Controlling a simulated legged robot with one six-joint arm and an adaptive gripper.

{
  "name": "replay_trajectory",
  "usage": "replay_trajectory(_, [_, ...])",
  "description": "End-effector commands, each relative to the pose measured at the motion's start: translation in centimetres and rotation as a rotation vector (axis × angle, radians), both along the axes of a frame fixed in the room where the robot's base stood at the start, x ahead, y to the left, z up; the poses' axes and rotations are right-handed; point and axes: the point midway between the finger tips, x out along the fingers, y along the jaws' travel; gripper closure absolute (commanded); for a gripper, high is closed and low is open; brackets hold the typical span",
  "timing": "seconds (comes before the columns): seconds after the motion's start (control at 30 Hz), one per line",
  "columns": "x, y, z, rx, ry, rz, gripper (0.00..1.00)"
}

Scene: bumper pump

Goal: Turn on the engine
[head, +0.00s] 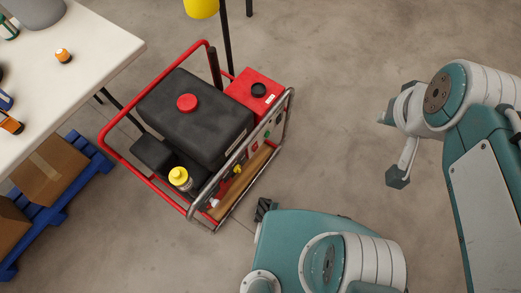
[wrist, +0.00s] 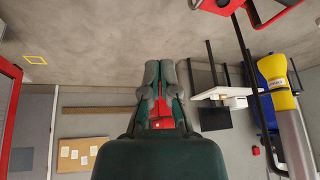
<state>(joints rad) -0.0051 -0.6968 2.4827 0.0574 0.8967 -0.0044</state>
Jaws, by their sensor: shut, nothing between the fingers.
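The engine pump (head: 195,115) stands on the floor left of centre in the head view, inside a red and grey tubular frame. It has a black tank with a red cap (head: 187,102) and a red box with a black cap (head: 258,90). Small red and green controls (head: 254,148) show behind the grey bar on its right side, partly hidden. A yellow-capped part (head: 180,178) is at its near corner. In the wrist view my gripper (wrist: 160,70) is shut and empty. I cannot clearly make out its fingers in the head view.
A white table (head: 100,55) holding small items stands at the left. Below it, cardboard boxes (head: 48,170) rest on a blue pallet (head: 92,155). A yellow object (head: 201,8) stands behind the pump.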

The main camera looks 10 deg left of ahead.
Motion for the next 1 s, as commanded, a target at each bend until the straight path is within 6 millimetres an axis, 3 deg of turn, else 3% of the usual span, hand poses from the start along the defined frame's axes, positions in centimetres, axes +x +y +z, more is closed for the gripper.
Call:
replay_trajectory(0.37, [7.3, 7.3, -4.8, 0.382, 0.27, -0.092, 1.0])
replay_trajectory(0.57, [11.3, 10.9, -8.5, 0.573, 0.407, -0.201, 1.0])
replay_trajectory(0.77, [15.2, 14.2, -13.2, 0.738, 0.531, -0.346, 1.0])
replay_trajectory(1.0, [19.1, 17.2, -20.7, 0.901, 0.661, -0.57, 1.0])
